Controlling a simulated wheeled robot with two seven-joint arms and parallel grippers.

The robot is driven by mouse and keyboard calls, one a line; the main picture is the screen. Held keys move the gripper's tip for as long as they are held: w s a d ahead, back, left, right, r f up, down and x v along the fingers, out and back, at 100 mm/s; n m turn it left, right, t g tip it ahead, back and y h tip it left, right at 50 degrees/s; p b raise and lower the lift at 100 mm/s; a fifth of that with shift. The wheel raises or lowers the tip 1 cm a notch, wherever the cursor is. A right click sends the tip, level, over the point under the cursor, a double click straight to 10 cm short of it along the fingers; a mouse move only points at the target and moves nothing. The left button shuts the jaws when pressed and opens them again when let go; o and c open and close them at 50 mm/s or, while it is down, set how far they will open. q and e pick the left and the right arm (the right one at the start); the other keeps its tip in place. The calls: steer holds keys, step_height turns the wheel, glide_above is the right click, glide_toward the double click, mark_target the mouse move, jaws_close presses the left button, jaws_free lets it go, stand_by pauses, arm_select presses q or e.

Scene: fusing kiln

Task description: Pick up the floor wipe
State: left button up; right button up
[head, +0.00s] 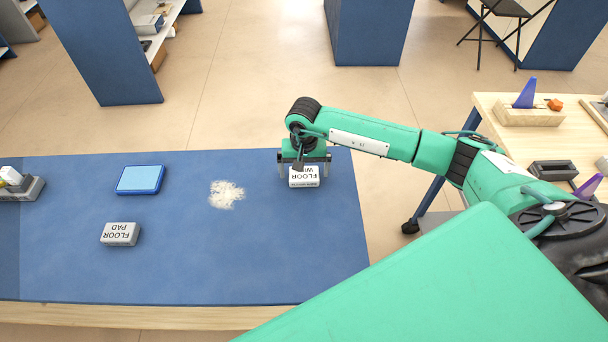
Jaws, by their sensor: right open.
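The floor wipe (304,180) is a small white block with dark lettering, lying near the right end of the blue table. My right gripper (303,168) is directly over it, with its jaws open and a finger on either side of the block. The gripper hides part of the block's far edge, and I cannot tell whether the fingers touch it. My left gripper does not show.
The blue-topped table (270,250) also holds a floor pad block (120,234), a light-blue pad (140,180) and a patch of pale powder (226,194). A grey holder (22,188) stands at the left. A wooden table (490,110) with trays is at the right.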

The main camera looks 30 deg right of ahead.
mark_target(304, 173)
steer(key=shift+f, duration=0.75)
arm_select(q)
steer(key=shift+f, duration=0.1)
arm_select(e)
steer(key=shift+c, duration=0.4)
steer(key=c, duration=0.9)
steer(key=shift+r, duration=0.1)
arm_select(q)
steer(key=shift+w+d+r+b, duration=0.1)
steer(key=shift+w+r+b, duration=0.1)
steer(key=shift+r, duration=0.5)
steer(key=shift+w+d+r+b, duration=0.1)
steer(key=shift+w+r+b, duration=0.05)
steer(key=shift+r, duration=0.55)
arm_select(e)
steer(key=shift+r, duration=9.95)
